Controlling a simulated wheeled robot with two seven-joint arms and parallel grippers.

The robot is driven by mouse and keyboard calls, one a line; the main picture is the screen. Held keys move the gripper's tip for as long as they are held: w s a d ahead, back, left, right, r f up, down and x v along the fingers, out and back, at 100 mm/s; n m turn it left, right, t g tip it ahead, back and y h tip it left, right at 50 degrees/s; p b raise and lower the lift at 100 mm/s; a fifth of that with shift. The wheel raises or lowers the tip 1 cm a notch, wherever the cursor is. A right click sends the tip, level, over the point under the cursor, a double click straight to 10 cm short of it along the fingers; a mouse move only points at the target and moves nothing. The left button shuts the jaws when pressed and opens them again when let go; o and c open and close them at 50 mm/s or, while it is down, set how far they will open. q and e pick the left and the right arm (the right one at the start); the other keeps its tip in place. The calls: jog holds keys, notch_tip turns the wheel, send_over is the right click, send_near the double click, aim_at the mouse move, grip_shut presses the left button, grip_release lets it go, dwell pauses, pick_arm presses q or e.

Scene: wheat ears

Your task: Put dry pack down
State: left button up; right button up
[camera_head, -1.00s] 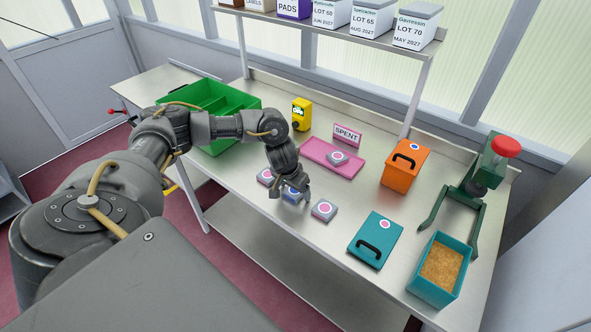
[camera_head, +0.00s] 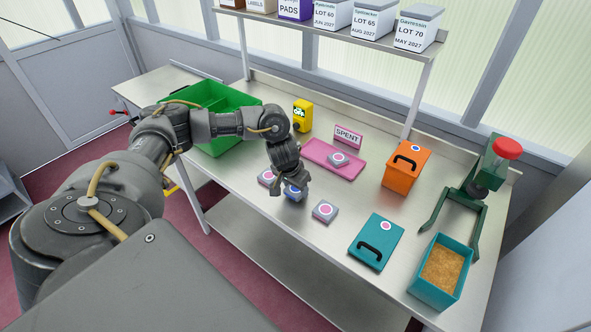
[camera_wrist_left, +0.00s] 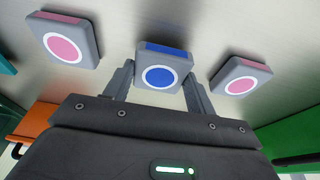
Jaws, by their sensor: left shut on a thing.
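The dry pack in my left gripper is a grey block with a blue round mark (camera_wrist_left: 160,76) and a blue side. In the head view it shows below the gripper (camera_head: 295,194), partly hidden by the fingers. My left gripper (camera_head: 290,188) is shut on it, over the front part of the bench; in the wrist view the fingers (camera_wrist_left: 157,80) are on both sides of it. I cannot tell whether the pack touches the bench. Two packs with pink marks stand apart on either side, one to the left (camera_head: 267,177) and one to the right (camera_head: 325,210). My right gripper is not in view.
A pink tray (camera_head: 317,152) with one pack and a SPENT sign (camera_head: 348,136) lies behind. A green bin (camera_head: 245,99), yellow device (camera_head: 302,115), orange box (camera_head: 406,165), teal lid (camera_head: 376,228), grain-filled teal box (camera_head: 463,250) and green press (camera_head: 478,178) stand around. Bare bench lies between them.

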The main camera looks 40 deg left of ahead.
pick_arm(q)
jog(key=s+d+r+p, duration=0.4)
jog(key=s+d+r, duration=0.4)
jog(key=s+r, duration=0.35)
jog(key=w+d+m+b, duration=0.1)
jog(key=d+m+b, duration=0.2)
jog(key=d+b, duration=0.1)
jog(key=w+d+f+m+h+b, duration=0.1)
jog(key=w+d+m+b, duration=0.1)
jog(key=d+b, duration=0.3)
jog(key=shift+w+d+f+m+h+b, duration=0.15)
jog(key=shift+w+m+h+b, duration=0.15)
jog(key=shift+m+b, duration=0.2)
